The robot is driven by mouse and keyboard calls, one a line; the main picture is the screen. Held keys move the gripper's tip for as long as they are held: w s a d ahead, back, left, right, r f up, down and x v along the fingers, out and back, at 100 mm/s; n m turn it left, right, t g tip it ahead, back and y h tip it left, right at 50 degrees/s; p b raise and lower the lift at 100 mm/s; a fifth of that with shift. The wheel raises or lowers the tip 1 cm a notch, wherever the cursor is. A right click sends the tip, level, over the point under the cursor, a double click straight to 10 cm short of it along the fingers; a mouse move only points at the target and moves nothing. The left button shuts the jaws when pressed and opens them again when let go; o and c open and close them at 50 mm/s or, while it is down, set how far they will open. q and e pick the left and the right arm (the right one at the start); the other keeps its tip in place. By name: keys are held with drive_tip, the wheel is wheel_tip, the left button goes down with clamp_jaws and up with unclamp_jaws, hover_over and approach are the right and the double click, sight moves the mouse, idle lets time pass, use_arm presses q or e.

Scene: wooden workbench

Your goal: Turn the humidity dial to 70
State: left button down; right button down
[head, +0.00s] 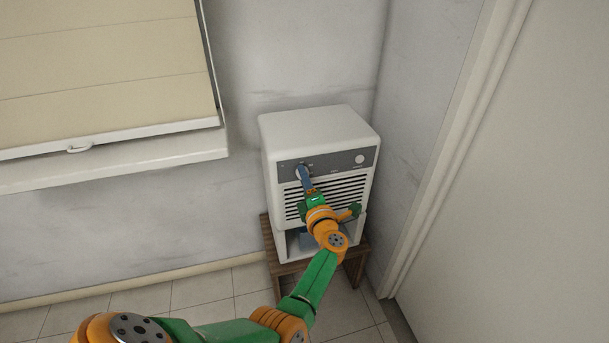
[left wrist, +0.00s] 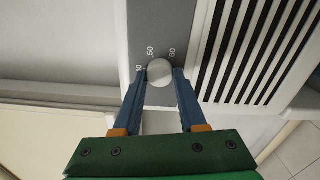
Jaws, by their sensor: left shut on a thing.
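The humidity dial (left wrist: 160,71) is a round, pale grey knob on the dark grey control strip of a white dehumidifier (head: 318,128). My left gripper (head: 303,174) reaches the left end of that strip. In the left wrist view its two blue fingers (left wrist: 160,77) stand on either side of the dial, shut on it. The printed marks 50 and 60 show beside the dial; another mark is partly hidden by the left finger. I cannot make out a pointer on the dial. In the head view the gripper mostly hides the dial. My right gripper is not in view.
A second round white knob (head: 360,159) sits at the right end of the strip. Slatted vents (head: 345,190) lie below. The unit stands on a small wooden stool (head: 355,262) in a corner, between a window sill (head: 150,154) and a door frame (head: 440,170).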

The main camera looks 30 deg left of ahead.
use_arm(q)
drive_tip(key=shift+m+p, duration=1.15)
drive_tip(key=shift+m, duration=2.75)
drive_tip(key=shift+c, duration=2.3)
unclamp_jaws()
